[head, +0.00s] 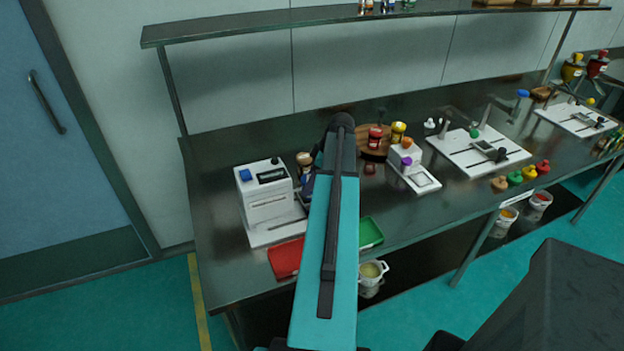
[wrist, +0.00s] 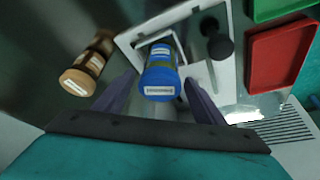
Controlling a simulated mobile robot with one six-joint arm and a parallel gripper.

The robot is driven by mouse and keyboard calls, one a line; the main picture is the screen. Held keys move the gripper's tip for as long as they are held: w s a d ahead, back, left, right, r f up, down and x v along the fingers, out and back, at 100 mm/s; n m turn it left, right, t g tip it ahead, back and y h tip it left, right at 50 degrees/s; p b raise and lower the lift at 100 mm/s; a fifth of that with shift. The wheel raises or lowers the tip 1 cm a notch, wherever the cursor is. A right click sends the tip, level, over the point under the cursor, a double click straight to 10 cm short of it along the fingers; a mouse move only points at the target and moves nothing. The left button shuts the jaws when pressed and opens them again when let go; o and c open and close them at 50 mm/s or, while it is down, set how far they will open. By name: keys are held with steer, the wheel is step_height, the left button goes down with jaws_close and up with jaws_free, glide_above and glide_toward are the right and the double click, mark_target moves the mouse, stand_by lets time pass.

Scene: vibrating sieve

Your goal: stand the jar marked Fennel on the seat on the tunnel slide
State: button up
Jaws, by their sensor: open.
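In the wrist view a jar with a blue lid (wrist: 160,82) stands at a square frame on a white slide plate (wrist: 135,40) with a black knob. A jar with a tan lid (wrist: 80,78) stands to its left, on the dark bench. Both have small labels that I cannot read, so I cannot tell which is Fennel. My gripper (wrist: 160,92) is open, with its fingers on either side of the blue-lidded jar. I cannot tell whether they touch it. In the head view my arm hides most of the slide and the gripper.
A white machine (head: 265,200) with a display stands left of my arm. A red tray (head: 287,258) and a green tray (head: 370,233) lie at the bench's front edge. Right of my arm are a round wooden stand (head: 368,152), a small white device (head: 420,180) and a white board (head: 470,160).

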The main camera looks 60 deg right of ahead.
steer(key=b+v, duration=0.3)
steer(key=v, duration=0.9)
stand_by(0.4)
steer(key=shift+r, duration=0.15)
stand_by(0.6)
